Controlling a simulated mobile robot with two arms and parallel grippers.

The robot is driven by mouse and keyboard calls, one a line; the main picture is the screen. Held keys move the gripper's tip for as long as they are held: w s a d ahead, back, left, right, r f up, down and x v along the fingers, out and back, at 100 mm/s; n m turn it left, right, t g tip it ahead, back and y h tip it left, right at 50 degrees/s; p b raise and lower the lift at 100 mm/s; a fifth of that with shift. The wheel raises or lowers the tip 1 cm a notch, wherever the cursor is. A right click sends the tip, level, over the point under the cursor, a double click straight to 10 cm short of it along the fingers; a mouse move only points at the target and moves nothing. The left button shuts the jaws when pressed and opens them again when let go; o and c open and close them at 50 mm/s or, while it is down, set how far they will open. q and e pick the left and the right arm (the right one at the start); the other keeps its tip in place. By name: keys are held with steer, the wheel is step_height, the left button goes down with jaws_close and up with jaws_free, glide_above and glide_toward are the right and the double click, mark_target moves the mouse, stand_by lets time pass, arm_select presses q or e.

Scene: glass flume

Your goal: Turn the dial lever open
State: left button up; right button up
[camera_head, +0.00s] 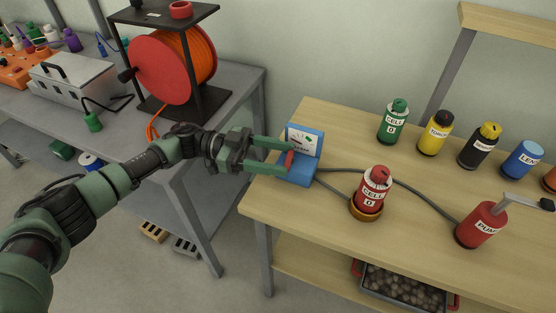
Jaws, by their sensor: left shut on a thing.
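A small blue dial box (297,174) stands at the left end of the wooden bench. It has an upright white gauge face (302,140) with a needle and a green mark. A short red lever (290,159) sits at the front left of the box. My left gripper (286,157) reaches in from the left, and its green fingers are shut on the red lever. The fingers partly hide the lever and the box's left side. My right gripper is not in view.
A red cell (372,189) stands in a round holder on the wooden bench (320,222), with grey cables running by it. A red pump (481,225) is at the right. Several coloured canisters line the back. A grey bench with an orange hose reel (165,68) is at the left.

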arm_select(q)
steer(key=o, duration=1.4)
steer(key=shift+c, duration=0.2)
steer(key=w+a+b, duration=0.1)
steer(key=a+b, duration=0.1)
steer(key=a, duration=0.5)
steer(key=shift+w+a, duration=0.15)
steer(key=shift+a, duration=0.2)
